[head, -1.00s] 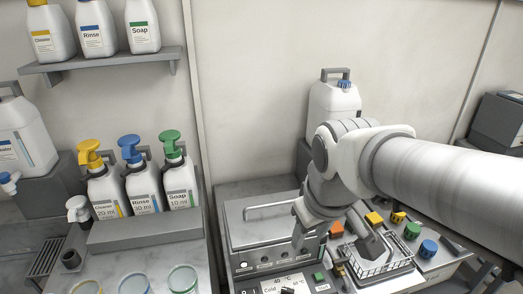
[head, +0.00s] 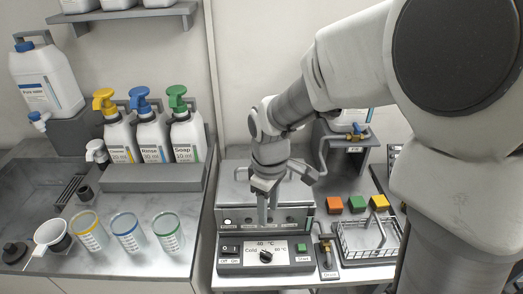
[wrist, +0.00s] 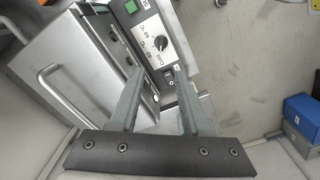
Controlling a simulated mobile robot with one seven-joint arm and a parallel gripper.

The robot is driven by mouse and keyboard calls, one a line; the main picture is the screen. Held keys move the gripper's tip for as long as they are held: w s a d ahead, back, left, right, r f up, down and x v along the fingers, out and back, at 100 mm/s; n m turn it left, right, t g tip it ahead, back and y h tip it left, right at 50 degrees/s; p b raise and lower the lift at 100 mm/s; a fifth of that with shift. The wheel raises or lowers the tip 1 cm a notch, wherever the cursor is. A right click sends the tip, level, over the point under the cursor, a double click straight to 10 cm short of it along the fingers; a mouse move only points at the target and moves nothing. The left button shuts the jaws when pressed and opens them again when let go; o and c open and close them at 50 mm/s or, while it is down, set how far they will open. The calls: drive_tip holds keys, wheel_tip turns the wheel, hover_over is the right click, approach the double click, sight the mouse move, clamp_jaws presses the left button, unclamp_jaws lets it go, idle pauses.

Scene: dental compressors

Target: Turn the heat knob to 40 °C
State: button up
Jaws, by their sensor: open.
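The heat knob (head: 265,256) is a small black dial on the pale front of the control panel (head: 290,268). Around it are printed Cold at the left, 40 °C at the top and 60 °C at the right. Its pointer is too small to read surely. In the wrist view the knob (wrist: 161,43) shows just beyond the fingertips. My gripper (head: 266,222) points down above and behind the knob in the head view, apart from it. In the wrist view its two fingers (wrist: 161,68) are spread with nothing between them.
An off/on switch (head: 229,249) is left of the knob, and a green button (head: 301,247) is right of it. A metal-lidded unit (head: 234,190) stands behind. A wire basket (head: 370,240) is at the right. Several cups, such as the green-rimmed one (head: 168,233), stand left.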

sight(267, 254)
drive_tip(key=shift+n, duration=0.3)
wheel_tip(267, 254, down, 18)
drive_tip(key=shift+a+f+b, duration=0.1)
drive_tip(key=shift+f+b, duration=0.1)
drive_tip(key=shift+b, duration=0.7)
clamp_jaws()
